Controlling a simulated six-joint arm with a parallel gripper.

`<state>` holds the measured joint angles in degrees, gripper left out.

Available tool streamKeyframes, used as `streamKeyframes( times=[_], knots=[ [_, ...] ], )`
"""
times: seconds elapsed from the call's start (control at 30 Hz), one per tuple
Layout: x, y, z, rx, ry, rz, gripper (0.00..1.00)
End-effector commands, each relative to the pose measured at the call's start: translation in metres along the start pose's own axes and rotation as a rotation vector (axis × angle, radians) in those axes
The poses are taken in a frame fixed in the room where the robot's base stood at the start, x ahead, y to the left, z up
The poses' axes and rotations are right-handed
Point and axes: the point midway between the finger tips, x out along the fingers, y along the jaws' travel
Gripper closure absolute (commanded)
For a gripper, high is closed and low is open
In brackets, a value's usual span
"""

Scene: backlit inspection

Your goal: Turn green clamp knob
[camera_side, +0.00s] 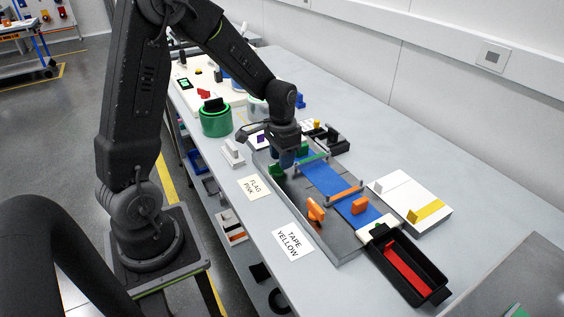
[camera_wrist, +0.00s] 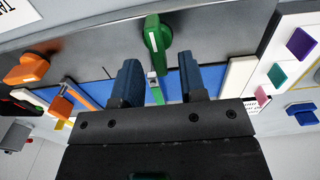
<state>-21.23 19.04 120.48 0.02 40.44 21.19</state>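The green clamp knob (camera_wrist: 156,32) shows in the wrist view at top centre, a rounded knob with a raised grip and a light mark. It also shows in the side view (camera_side: 302,149), partly hidden by my gripper. I cannot tell the exact height gap.
An orange knob (camera_side: 316,208) and orange bar (camera_side: 345,193) stand nearer the front of the grey fixture (camera_side: 325,237). A black tray with a red insert (camera_side: 407,270) and a white block with a yellow band (camera_side: 410,190) are at right. A green cylinder (camera_side: 215,122) stands at left.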

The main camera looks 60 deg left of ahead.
Motion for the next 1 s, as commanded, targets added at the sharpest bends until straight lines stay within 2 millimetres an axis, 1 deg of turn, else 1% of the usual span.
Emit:
streamKeyframes(
  times=[0.03, 0.2, 0.5, 0.57, 0.9, 1.0],
  knots=[
    [0.007, 0.000, 0.000, 0.000, -0.003, 0.001, 0.62],
    [0.018, 0.000, 0.000, 0.000, 0.000, 0.000, 0.62],
    [0.020, 0.000, 0.000, 0.000, 0.001, 0.000, 0.62],
    [0.020, 0.000, 0.000, 0.000, 0.001, 0.000, 0.67],
    [0.020, 0.000, 0.000, 0.000, 0.001, 0.000, 0.99],
    [0.020, 0.000, 0.000, 0.000, 0.001, -0.001, 1.00]
  ],
)
